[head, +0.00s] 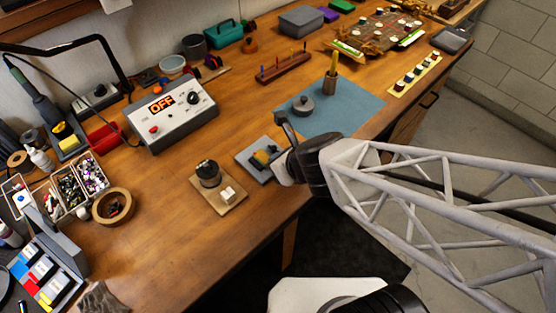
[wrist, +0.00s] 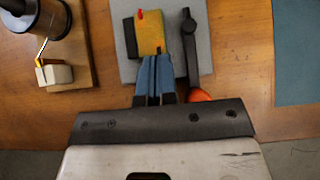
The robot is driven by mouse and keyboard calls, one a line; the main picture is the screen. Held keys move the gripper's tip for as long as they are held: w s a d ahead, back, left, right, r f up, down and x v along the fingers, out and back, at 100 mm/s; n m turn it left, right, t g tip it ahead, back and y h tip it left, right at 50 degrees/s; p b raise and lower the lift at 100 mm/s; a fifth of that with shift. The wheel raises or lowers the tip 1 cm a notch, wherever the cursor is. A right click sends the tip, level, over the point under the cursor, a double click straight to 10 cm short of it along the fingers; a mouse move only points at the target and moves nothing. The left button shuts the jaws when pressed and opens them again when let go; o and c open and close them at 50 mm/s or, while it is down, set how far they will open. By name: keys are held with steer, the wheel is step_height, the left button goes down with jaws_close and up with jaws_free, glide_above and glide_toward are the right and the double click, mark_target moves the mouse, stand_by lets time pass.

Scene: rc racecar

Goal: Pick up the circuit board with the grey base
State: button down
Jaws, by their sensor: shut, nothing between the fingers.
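The circuit board with the grey base (head: 246,165) lies flat on the wooden bench, left of my gripper in the head view. In the wrist view its grey base (wrist: 206,60) carries a yellow block (wrist: 149,33) with small red parts. A black lever-like bar (wrist: 190,45) shows over the base's right part, with an orange round part (wrist: 200,95) near its lower end; I cannot tell how they connect. My gripper (wrist: 155,62) is shut and empty, its blue fingertips together at the yellow block's near edge. I cannot tell whether they touch it. My wrist hides the board's right side in the head view.
A wooden-base board (head: 228,205) with a dark cylinder and white block sits close on the left. A blue mat (head: 360,108) with a small pot lies to the right. A grey OFF meter (head: 180,118) stands behind left. The bench's front edge is close.

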mark_target(264, 154)
stand_by(0.3)
steer(key=shift+w+a, duration=1.25)
steer(key=shift+w, duration=0.05)
steer(key=shift+s+d, duration=0.1)
steer(key=shift+s+d, duration=0.3)
steer(key=shift+s, duration=0.05)
steer(key=s+d, duration=0.1)
steer(key=s+d+r, duration=0.1)
steer(key=d, duration=0.1)
steer(key=shift+s+r, duration=0.15)
steer(key=shift+s, duration=0.25)
steer(key=v, duration=0.8)
steer(key=shift+s+r, duration=0.1)
